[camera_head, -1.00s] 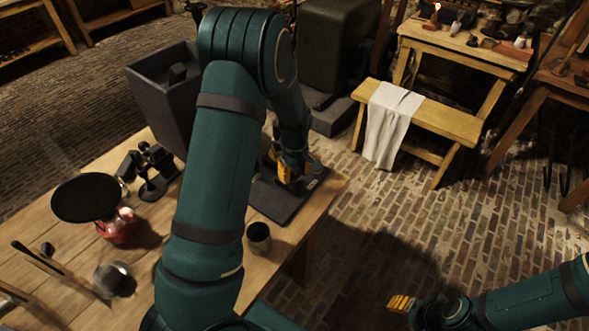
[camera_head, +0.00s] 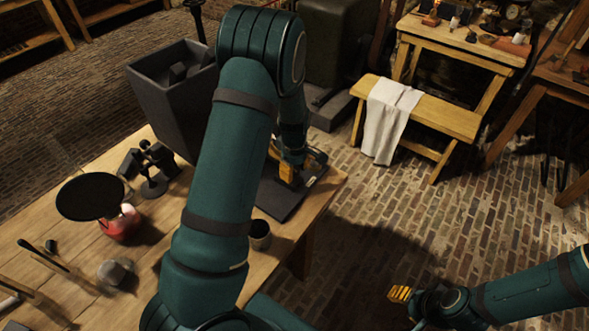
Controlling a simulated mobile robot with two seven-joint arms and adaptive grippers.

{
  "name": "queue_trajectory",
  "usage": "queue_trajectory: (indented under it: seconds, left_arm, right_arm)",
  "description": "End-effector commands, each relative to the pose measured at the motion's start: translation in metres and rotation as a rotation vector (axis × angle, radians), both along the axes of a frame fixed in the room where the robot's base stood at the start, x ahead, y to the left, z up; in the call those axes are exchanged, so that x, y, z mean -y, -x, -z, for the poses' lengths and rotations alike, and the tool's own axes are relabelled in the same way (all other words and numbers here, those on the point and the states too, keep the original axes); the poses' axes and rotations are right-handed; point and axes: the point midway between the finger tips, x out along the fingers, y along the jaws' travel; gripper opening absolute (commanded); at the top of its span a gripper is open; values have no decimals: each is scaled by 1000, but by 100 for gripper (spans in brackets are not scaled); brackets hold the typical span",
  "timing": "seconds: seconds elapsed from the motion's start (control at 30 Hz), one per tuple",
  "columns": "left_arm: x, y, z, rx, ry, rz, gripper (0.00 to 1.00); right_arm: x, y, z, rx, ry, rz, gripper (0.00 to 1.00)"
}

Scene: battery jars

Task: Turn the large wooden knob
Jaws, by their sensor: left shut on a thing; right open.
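My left gripper (camera_head: 286,172) reaches down to a dark flat base (camera_head: 278,201) at the right end of the wooden table. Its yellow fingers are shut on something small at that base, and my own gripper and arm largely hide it. It seems to be the large wooden knob, but its shape cannot be made out. My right gripper (camera_head: 399,294) is open and empty, low at the right, out over the brick floor and apart from the table.
A dark cup (camera_head: 259,235) stands near the table's front edge. A black disc (camera_head: 90,197) over a red jar, black fittings and rods stand at left. A dark bin (camera_head: 165,105) is behind. A bench (camera_head: 435,112) with a white cloth stands right, beyond free floor.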

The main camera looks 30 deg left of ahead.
Motion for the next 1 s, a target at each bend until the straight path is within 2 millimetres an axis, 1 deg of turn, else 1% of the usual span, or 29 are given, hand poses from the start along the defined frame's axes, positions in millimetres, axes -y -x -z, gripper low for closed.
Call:
queue_trajectory:
  seconds: [0.07, 0.1, 0.17, 0.2, 0.47, 0.57, 0.67, 0.73, 1.0]
  left_arm:
    - [0, 1, 1, -4, 1, 0, 8]
    - [0, 2, 1, -5, 1, 1, 50]
    - [0, 1, 1, -4, 0, 1, 71]
    - [0, 1, 1, -4, 0, 1, 77]
    - [0, 1, 0, -1, 1, 1, 77]
    - [0, 0, -4, 0, 0, 2, 77]
    - [1, -1, -15, 2, 0, 3, 77]
    - [0, -1, -27, 4, 0, 2, 77]
    - [1, -1, -82, 3, 0, 2, 77]
  right_arm:
    - [0, 0, 0, 0, 0, 0, 47]
    - [0, 0, 0, 0, 0, 0, 47]
    - [0, 0, 0, 0, 0, 0, 47]
    - [0, 0, 0, 0, 0, 0, 47]
    - [0, 0, 0, 0, 0, 0, 47]
    - [0, 0, 0, 0, 0, 0, 47]
    - [0, 0, 0, 0, 0, 0, 47]
    - [0, 0, 0, 0, 0, 0, 47]
    - [0, 0, 0, 0, 0, 0, 47]
